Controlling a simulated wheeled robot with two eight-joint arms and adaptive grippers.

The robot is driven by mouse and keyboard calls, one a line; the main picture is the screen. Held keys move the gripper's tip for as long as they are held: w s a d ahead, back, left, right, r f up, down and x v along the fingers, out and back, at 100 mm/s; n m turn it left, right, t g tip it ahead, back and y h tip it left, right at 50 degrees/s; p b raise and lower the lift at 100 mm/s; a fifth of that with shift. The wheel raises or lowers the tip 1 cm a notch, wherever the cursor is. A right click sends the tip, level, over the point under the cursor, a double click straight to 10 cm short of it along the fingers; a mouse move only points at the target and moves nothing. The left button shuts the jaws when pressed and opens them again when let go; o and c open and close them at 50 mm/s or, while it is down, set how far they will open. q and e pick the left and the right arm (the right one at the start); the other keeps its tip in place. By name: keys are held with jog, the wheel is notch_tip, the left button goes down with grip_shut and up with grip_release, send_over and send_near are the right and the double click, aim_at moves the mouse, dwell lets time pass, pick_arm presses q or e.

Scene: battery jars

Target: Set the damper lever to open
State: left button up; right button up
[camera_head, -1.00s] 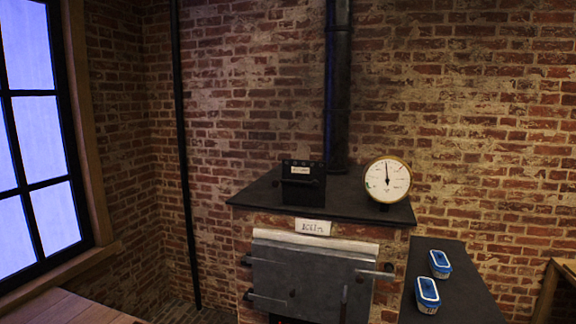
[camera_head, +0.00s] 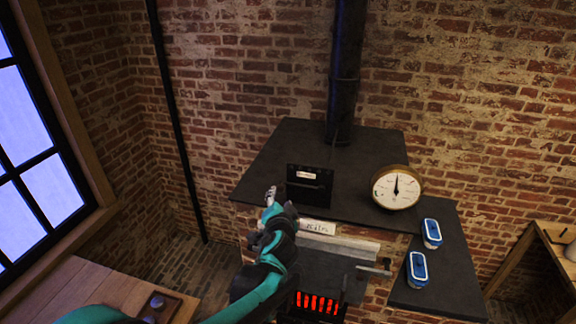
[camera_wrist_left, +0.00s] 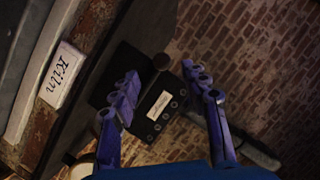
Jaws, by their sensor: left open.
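The damper box (camera_head: 309,187) is a black box with a small white label, standing on the dark kiln top. It also shows in the left wrist view (camera_wrist_left: 128,72), with its label and a row of round marks. A dark round knob (camera_wrist_left: 161,62) shows at its edge there, perhaps the lever's end; the lever's setting is unclear. My left gripper (camera_head: 270,196) is just left of the box in the head view. In the wrist view its purple fingers (camera_wrist_left: 160,76) are spread apart, with the box beyond them and nothing held. My right gripper is out of view.
A round white-faced gauge (camera_head: 397,188) stands right of the box. A black flue pipe (camera_head: 345,80) rises behind. The "Kiln" sign (camera_head: 318,227) is on the front edge, above glowing red bars (camera_head: 318,302). Two blue-lidded jars (camera_head: 418,268) stand on the right-hand shelf.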

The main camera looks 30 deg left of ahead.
aim_at(281, 190)
pick_arm(q)
jog(key=shift+w+a+r, duration=0.15)
jog(key=shift+w, duration=0.25)
jog(key=x, duration=0.6)
jog(key=shift+w+a, duration=0.15)
jog(key=shift+w, duration=0.15)
grip_shut()
